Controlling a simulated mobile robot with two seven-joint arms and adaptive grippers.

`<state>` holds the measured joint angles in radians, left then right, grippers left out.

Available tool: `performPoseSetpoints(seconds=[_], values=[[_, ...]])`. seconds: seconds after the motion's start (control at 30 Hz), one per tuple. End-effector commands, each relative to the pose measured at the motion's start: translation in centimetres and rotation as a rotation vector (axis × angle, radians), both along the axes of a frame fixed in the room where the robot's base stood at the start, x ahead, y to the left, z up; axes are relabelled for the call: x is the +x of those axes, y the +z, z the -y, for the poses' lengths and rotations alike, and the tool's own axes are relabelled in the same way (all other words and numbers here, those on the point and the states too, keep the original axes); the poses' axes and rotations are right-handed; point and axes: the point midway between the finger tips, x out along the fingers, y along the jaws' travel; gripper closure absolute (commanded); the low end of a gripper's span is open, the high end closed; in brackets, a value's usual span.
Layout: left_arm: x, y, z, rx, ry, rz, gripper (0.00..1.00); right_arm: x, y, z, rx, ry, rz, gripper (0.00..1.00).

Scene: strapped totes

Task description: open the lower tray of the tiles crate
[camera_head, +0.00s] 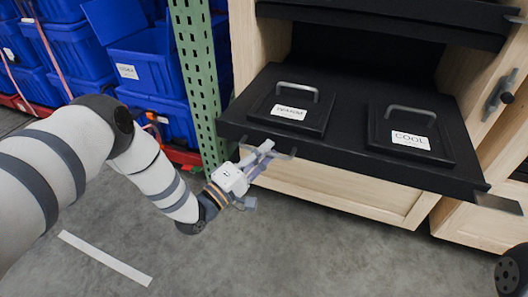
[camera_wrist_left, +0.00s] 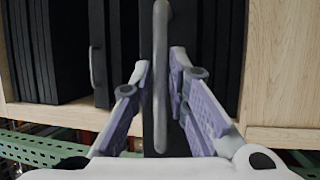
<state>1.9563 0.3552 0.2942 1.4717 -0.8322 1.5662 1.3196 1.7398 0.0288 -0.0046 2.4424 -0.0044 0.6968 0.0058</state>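The lower tray (camera_head: 345,160) of the wooden crate is a wide black slab, standing far out past the crate's sides. A grey bar handle (camera_head: 282,153) is on its front edge near the left end. In the left wrist view the handle (camera_wrist_left: 160,75) runs vertically between the fingers. My left gripper (camera_head: 264,153) is at this handle, its two fingers apart on either side with narrow gaps visible; it also shows in the left wrist view (camera_wrist_left: 160,68). Contact with the bar cannot be told. My right gripper is not in view.
Two black lidded boxes lie on the tray, one labelled COOL (camera_head: 411,115), the other label (camera_head: 290,95) hard to read. An upper black tray (camera_head: 395,18) is above. A green perforated post (camera_head: 197,75) and blue totes (camera_head: 165,65) stand left. Grey floor is clear in front.

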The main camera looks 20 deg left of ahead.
Motion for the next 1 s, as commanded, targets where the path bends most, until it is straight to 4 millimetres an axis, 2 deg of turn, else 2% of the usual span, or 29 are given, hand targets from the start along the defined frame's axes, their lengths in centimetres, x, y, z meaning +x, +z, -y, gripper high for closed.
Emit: performPoseSetpoints(seconds=[0.23, 0.33, 0.7, 0.83, 1.0], values=[[0.0, 0.0, 0.0, 0.001, 0.000, 0.000, 0.82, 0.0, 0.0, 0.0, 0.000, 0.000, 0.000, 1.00], [-0.7, -0.2, -0.4, 0.001, 0.000, 0.000, 0.82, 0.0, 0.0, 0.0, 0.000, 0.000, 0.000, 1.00], [-8.9, -1.9, -4.2, 0.001, 0.001, -0.004, 0.82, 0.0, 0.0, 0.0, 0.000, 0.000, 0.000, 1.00], [-10.3, -2.1, -4.8, 0.000, 0.000, 0.000, 0.82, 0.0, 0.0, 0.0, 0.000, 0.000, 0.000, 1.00], [-10.7, -2.2, -5.0, 0.001, 0.000, 0.000, 0.82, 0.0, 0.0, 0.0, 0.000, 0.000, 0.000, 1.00]])
